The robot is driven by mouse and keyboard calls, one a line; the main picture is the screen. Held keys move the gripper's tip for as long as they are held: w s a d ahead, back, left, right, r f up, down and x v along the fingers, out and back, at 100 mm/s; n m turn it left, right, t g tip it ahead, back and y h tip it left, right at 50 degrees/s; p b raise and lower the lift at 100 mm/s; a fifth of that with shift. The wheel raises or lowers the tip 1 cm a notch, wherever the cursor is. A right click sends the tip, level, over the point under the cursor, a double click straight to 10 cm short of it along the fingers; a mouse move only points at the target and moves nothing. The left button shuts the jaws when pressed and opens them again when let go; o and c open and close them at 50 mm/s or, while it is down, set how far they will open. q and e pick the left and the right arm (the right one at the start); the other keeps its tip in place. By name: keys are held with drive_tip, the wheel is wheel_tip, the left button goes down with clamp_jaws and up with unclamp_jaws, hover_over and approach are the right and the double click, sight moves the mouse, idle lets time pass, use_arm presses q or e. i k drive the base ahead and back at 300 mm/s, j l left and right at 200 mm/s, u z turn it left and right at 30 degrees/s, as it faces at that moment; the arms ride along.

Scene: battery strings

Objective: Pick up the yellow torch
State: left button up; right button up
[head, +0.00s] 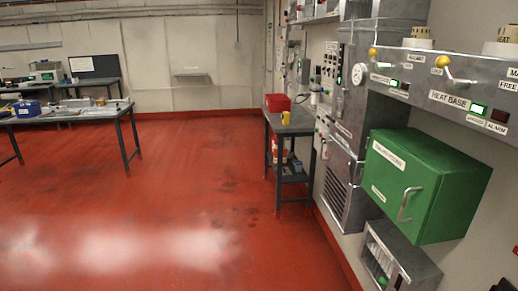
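A small yellow object (286,117) stands upright near the front edge of a grey side table against the right wall. It is too small to tell whether it is a torch or a cup. No other yellow thing in the head view looks clearly like a torch. Neither of my grippers is in view.
The grey side table (300,130) also holds a red box (277,102). A green cabinet (425,185) and a grey panel (460,90) jut from the right wall. A workbench (75,118) with a blue box (27,108) stands far left. The red floor (190,190) is open between.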

sight(285, 115)
drive_tip(key=i+j+u, duration=0.1)
drive_tip(key=i, duration=0.85)
drive_tip(key=i+j+u, duration=0.1)
drive_tip(key=i, duration=0.85)
